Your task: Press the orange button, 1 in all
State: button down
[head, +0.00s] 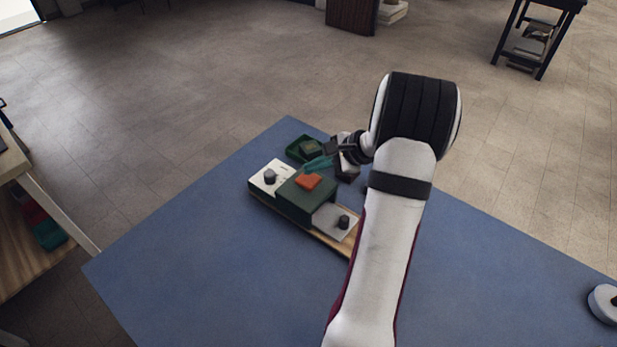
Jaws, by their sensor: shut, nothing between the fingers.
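The orange button (308,181) sits on top of a dark green box (295,199) in the middle of a wooden board (333,243) on the blue table. My gripper (309,166) has teal fingers and is shut and empty. Its fingertips show just behind and above the orange button in the head view. I cannot tell whether they touch it. My arm comes in from the lower right and hides the right end of the board.
A white block with a dark knob (270,177) and a grey plate with a dark knob (343,222) flank the green box. A green tray (294,149) lies behind. A white round object (604,303) is at the far right. The blue table's (215,275) front left is clear.

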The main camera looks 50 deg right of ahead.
aim_at(314, 179)
jog(key=shift+f, duration=0.1)
dwell(0.7)
jog(key=shift+f, duration=0.35)
jog(key=shift+f, duration=0.8)
dwell(0.8)
jog(key=shift+r, duration=1.25)
jog(key=shift+r, duration=2.5)
